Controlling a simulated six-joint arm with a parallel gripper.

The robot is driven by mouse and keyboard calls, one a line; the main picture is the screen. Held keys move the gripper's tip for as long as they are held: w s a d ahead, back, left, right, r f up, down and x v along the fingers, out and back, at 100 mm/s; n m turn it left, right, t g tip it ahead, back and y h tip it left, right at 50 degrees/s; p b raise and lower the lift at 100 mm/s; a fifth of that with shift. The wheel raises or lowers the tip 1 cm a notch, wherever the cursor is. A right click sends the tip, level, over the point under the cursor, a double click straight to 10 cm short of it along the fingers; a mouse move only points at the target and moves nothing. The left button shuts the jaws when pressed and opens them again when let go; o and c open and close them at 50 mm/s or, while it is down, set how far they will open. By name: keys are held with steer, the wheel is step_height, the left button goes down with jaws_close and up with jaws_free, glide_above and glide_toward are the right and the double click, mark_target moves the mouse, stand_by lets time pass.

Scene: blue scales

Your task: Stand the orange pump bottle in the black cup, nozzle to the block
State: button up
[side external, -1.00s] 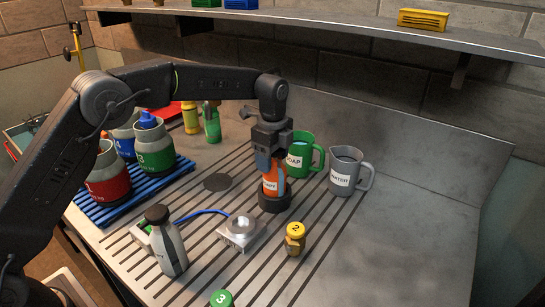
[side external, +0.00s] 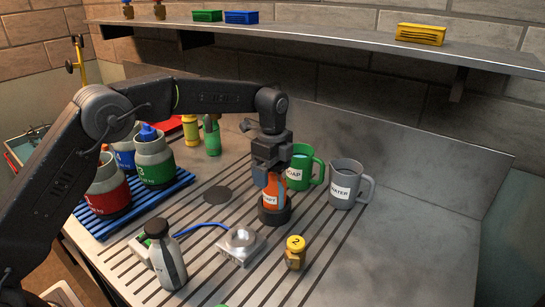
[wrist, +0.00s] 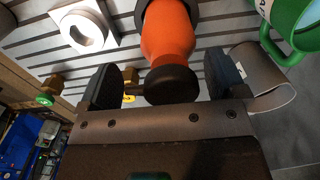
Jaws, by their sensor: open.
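The orange pump bottle (side external: 269,197) stands upright in the black cup (side external: 274,213). In the wrist view the orange body (wrist: 168,45) runs up into the dark cup rim (wrist: 150,8). Its dark pump head lies between my fingers, and a dark nozzle points left there. My gripper (side external: 268,178) is over the bottle's top. Its two fingers (wrist: 165,82) are apart, with gaps on both sides of the pump head. A brass block with a yellow top marked 2 (side external: 295,252) stands in front and right of the cup; it also shows in the wrist view (wrist: 128,76), beyond the nozzle.
A green SOAP mug (side external: 304,168) and grey WATER jug (side external: 346,185) stand close behind and right of the cup. A scale with a round pan (side external: 241,240) and a grey-white bottle (side external: 167,255) stand front left. Several canisters stand on a blue rack (side external: 160,195). The right counter is clear.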

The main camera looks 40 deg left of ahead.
step_height(320, 180, up, 11)
steer(key=shift+f, duration=0.15)
steer(key=s+a+r+n+t, duration=0.2)
steer(key=s+r+n, duration=0.25)
steer(key=s, duration=0.45)
steer(key=s+a+r+n+t, duration=0.1)
steer(key=s+a+r+n, duration=0.3)
steer(key=s, duration=0.5)
steer(key=s+f+n+t, duration=0.1)
steer(key=s+f+n, duration=0.3)
steer(key=s, duration=0.4)
steer(key=s+a+f+n+t, duration=0.1)
steer(key=s+f+n, duration=0.4)
steer(key=s, duration=0.3)
steer(key=shift+s+t, duration=0.3)
steer(key=shift+s, duration=0.1)
